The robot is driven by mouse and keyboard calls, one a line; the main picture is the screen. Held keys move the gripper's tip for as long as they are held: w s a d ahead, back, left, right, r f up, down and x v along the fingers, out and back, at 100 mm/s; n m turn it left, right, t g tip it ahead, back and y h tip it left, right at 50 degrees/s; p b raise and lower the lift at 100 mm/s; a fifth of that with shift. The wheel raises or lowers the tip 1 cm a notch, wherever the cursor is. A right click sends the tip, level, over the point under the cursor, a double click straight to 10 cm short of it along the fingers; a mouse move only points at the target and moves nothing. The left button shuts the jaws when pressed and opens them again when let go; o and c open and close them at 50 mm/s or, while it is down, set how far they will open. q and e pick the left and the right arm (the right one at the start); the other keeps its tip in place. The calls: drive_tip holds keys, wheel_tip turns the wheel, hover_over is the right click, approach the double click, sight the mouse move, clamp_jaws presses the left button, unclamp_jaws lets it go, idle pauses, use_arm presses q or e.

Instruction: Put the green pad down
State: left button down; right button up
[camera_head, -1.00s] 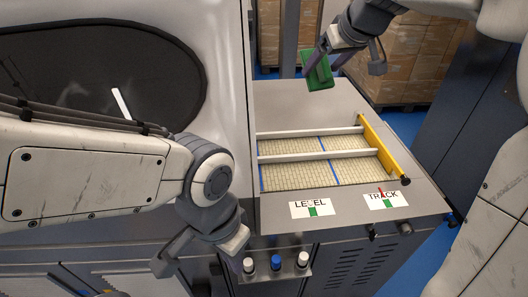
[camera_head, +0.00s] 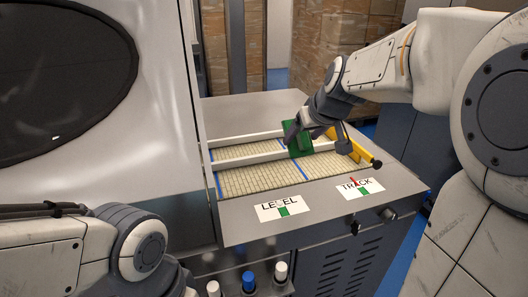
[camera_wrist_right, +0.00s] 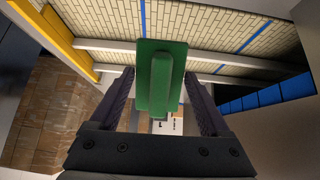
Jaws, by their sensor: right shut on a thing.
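The green pad (camera_head: 298,139) is held by my right gripper (camera_head: 297,132), over the tiled belt (camera_head: 250,180) between the white rails. In the right wrist view the pad (camera_wrist_right: 161,78) sits between the two dark fingers of the gripper (camera_wrist_right: 160,92), with its raised grip bar showing. I cannot tell whether the pad touches the belt or a rail. My left gripper is out of the head view; only part of my left arm shows at the lower left.
A white rail (camera_head: 255,158) crosses the belt. A yellow bar (camera_head: 347,147) stands at its right end. LEVEL (camera_head: 282,207) and TRACK (camera_head: 361,188) labels lie on the front ledge. Knobs (camera_head: 248,282) stand below. Stacked boxes (camera_head: 330,45) are behind.

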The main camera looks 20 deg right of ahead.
drive_tip(key=shift+w+a+r+p+x, duration=0.1)
drive_tip(key=shift+w+r+p+x, duration=0.1)
drive_tip(key=shift+x, duration=2.2)
drive_tip(key=shift+w+a+r+p+x, duration=0.1)
drive_tip(key=shift+w+x, duration=0.1)
drive_tip(key=shift+x, duration=2.2)
drive_tip(key=shift+w+a+r+p+x, duration=0.1)
drive_tip(key=shift+w+r+x, duration=0.05)
drive_tip(key=shift+x, duration=2.25)
drive_tip(key=shift+f, duration=0.15)
drive_tip(key=o, duration=0.8)
drive_tip(key=shift+f, duration=0.1)
drive_tip(key=shift+c, duration=0.2)
drive_tip(key=shift+o, duration=1.3)
drive_tip(key=shift+r, duration=0.2)
